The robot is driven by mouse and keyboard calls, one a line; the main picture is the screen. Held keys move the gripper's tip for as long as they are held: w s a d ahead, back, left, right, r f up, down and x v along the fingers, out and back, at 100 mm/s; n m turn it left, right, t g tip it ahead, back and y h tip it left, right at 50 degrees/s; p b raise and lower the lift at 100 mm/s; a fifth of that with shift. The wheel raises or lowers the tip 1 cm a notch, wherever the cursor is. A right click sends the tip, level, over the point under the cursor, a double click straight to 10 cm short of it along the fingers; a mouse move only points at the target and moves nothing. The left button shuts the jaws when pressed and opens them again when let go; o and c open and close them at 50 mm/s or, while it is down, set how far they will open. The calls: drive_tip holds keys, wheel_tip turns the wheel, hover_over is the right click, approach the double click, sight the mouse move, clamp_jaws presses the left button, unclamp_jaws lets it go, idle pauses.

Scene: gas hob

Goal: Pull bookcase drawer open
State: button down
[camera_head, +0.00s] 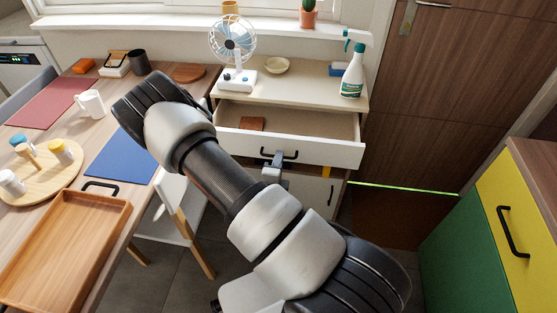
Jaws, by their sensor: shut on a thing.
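The bookcase (308,94) is a low cabinet with a light top, standing against the wall under the window. Its upper drawer (330,150) has a white front and is pulled well out, so its inside shows. A small brown object (252,124) lies in the drawer. The black bar handle (291,155) is on the drawer front. My gripper (277,160) is at the left part of this handle and shut on it.
On the bookcase stand a fan (234,45), a bowl (277,65) and a spray bottle (353,70). A table (100,133) with a wooden tray (65,250) is at left, with a white chair (172,212) beside it. A yellow-green cabinet (480,235) is at right.

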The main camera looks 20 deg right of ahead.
drive_tip(key=c, duration=1.9)
unclamp_jaws()
drive_tip(key=p+v, duration=0.2)
drive_tip(key=v, duration=1.5)
drive_tip(key=shift+s+r+p, duration=0.15)
drive_tip(key=shift+p, duration=0.15)
drive_tip(key=shift+a, duration=0.15)
